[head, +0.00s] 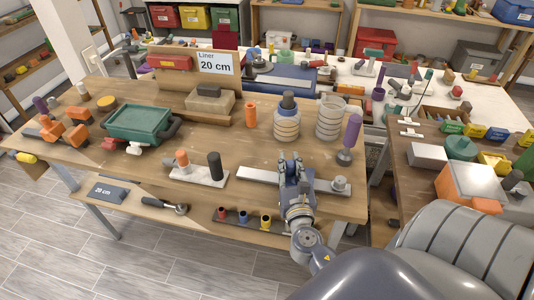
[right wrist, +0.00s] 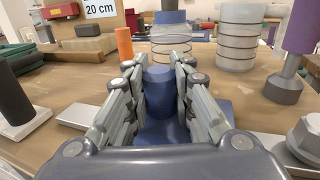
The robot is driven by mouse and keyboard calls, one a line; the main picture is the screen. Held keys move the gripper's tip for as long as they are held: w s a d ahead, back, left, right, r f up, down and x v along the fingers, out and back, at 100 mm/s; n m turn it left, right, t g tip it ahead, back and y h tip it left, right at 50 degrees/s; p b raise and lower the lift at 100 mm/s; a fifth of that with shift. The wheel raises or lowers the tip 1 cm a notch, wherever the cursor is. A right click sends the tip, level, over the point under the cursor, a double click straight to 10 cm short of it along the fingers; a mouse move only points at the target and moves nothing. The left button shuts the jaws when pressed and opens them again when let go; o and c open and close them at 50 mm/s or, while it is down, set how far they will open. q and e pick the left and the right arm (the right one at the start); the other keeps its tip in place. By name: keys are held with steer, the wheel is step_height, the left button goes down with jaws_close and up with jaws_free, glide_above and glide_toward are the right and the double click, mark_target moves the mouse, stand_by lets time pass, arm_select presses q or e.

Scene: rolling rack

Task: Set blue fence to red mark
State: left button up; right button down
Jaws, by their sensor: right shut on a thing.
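My right gripper (head: 291,166) reaches over the silver rail (head: 325,186) on the wooden table. In the right wrist view its two fingers (right wrist: 160,88) are closed on both sides of the upright blue post of the blue fence (right wrist: 158,95). The fence's flat blue base shows below and to the right of the post, sitting across the rail. The rail's left end (right wrist: 78,114) sticks out left of the fingers. A grey knob (head: 339,183) stands on the rail's right end. I cannot make out a red mark on the rail. My left gripper is not in view.
Behind the rail stand a spring-wrapped cylinder (head: 287,122), a clear jar (head: 330,118) and a purple-handled tool (head: 350,138). A block with a black post (head: 214,164) lies left of the rail. A "Liner 20 cm" sign (head: 215,64) stands at the back.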

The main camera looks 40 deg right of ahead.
steer(key=shift+s+d, duration=0.9)
steer(key=shift+s, duration=0.15)
steer(key=c, duration=1.3)
jaws_free()
steer(key=shift+c, duration=0.2)
steer(key=shift+s+a+f, duration=0.1)
steer(key=shift+s+a, duration=0.1)
steer(key=shift+s, duration=0.15)
steer(key=v, duration=1.1)
steer(key=shift+s, duration=0.1)
